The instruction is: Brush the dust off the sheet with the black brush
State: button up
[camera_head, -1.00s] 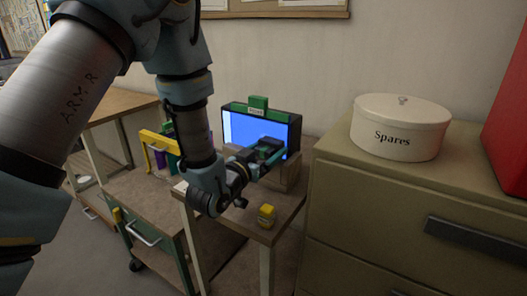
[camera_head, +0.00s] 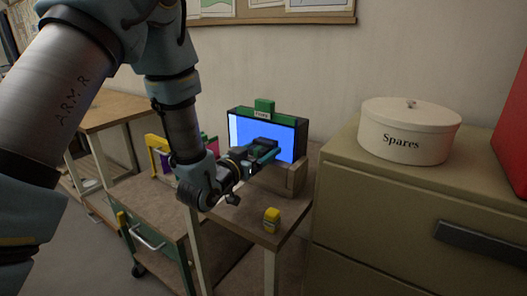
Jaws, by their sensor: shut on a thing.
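The sheet (camera_head: 240,131) is a bright blue panel standing upright in a dark frame, with a green piece and a small label on top. It stands at the back of the small wooden table. My gripper (camera_head: 267,150) is in front of the sheet's lower right part and hides some of it. It is shut on a dark thing that looks like the black brush (camera_head: 263,143), of which little shows. I cannot tell whether the brush touches the sheet. Dust on the sheet is too small to make out.
A small yellow object (camera_head: 272,220) stands at the table's front right. A tan drawer cabinet (camera_head: 365,205) with a white "Spares" box (camera_head: 408,130) stands to the right. A yellow-handled holder (camera_head: 155,145) is at the left, behind my arm. The wall is close behind the sheet.

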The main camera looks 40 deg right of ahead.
aim_at(255, 154)
jog(key=shift+b+v, duration=0.65)
jog(key=shift+v, duration=0.65)
jog(key=shift+b+v, duration=0.55)
jog(key=shift+v, duration=1)
jog(key=shift+w+a, duration=0.1)
jog(key=shift+b+v, duration=0.8)
jog(key=shift+v, duration=0.45)
jog(key=shift+a, duration=0.2)
